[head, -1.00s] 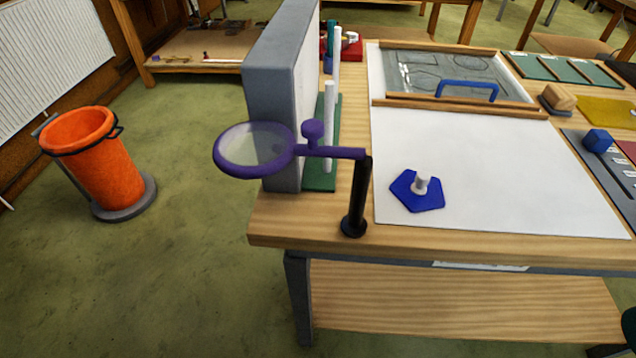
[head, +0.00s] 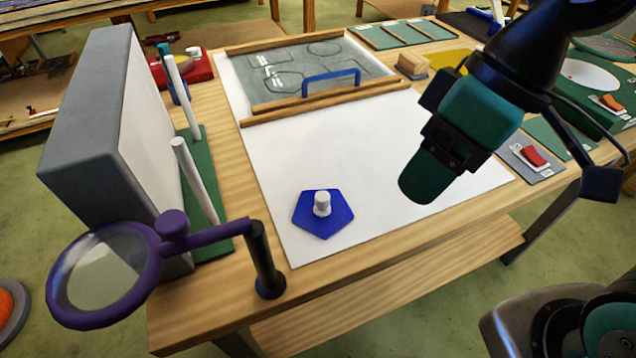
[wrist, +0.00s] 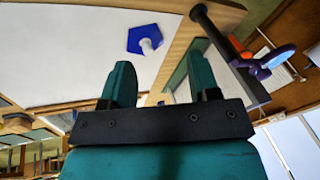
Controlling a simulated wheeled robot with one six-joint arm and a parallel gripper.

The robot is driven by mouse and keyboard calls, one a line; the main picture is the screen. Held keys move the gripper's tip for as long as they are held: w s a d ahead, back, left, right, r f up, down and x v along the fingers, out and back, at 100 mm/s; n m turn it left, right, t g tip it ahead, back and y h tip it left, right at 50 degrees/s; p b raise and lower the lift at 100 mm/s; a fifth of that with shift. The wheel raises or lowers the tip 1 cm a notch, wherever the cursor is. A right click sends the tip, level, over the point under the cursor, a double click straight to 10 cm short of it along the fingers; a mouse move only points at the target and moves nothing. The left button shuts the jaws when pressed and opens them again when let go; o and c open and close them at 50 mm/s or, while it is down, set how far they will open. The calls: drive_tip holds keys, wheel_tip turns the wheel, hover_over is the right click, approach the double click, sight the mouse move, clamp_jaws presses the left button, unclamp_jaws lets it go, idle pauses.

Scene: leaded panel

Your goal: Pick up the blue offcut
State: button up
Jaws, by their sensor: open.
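The blue offcut (head: 338,221) is a flat blue five-sided piece with a white knob standing on it. It lies on the white sheet (head: 400,140) near the front left of the bench. In the wrist view the offcut (wrist: 142,36) shows beyond the fingertips, apart from them. My gripper (head: 425,185) is above the sheet, to the right of the offcut. In the wrist view my gripper (wrist: 158,85) has its two green fingers apart, with nothing between them.
A purple-rimmed magnifier (head: 105,275) on a black post (head: 264,262) stands at the front left corner. A tall grey block (head: 85,130) and white rods (head: 190,170) are on the left. A framed panel with a blue handle (head: 331,78) lies behind. The sheet around the offcut is clear.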

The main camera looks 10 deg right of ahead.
drive_tip(key=w+a+r+n+g+p, duration=0.1)
drive_tip(key=w+a+r+n+p, duration=0.15)
drive_tip(key=w+n, duration=0.55)
drive_tip(key=n+g+p, duration=0.1)
drive_tip(key=n, duration=0.6)
approach(323, 195)
drive_tip(key=shift+n, duration=0.4)
drive_tip(key=x, duration=0.2)
drive_tip(key=p+x, duration=0.1)
drive_tip(key=x, duration=0.2)
drive_tip(key=shift+a, duration=0.35)
drive_tip(key=shift+d+p+x, duration=0.15)
drive_tip(key=shift+p+x, duration=0.3)
drive_tip(key=shift+x, duration=0.95)
drive_tip(key=shift+d+p+x, duration=0.15)
drive_tip(key=shift+p+x, duration=0.3)
drive_tip(key=shift+x, duration=0.9)
drive_tip(key=shift+f, duration=0.1)
drive_tip(key=c, duration=0.9)
